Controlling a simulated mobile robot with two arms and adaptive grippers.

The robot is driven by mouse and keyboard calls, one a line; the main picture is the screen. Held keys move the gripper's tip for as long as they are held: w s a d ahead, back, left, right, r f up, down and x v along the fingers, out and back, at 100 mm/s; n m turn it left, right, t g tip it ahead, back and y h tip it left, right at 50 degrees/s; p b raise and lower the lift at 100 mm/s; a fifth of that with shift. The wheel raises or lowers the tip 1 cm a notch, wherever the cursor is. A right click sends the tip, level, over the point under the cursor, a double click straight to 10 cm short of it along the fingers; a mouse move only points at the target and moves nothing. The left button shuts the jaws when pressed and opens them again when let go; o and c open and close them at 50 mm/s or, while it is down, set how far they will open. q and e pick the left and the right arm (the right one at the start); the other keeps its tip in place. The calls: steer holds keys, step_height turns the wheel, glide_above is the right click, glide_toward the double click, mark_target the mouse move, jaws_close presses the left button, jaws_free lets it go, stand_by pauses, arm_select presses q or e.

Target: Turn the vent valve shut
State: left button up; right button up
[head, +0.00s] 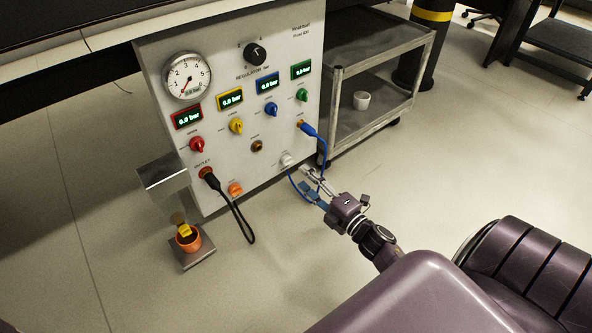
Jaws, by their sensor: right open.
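A light panel (215,120) carries several valve knobs. A white knob (287,160) sits low at its right side, and an orange knob (235,189) sits low near the middle. The small labels are too blurred to tell which one is the vent valve. My right gripper (304,180) is open and empty, in front of the panel's lower right, just below and right of the white knob. Its fingers point up and left toward that knob; a gap seems to show between them, and contact cannot be seen. My left gripper is not in view.
A blue cable (321,160) hangs close to my right gripper, and a black cable (236,215) loops below the panel. Red (197,144), yellow (236,125), blue (271,109) and green (302,95) knobs sit higher. A grey cart (372,130) stands right; an orange cup (188,241) stands lower left.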

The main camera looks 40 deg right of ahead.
steer(key=shift+s+d, duration=0.2)
steer(key=shift+s, duration=2.05)
steer(key=shift+s, duration=0.1)
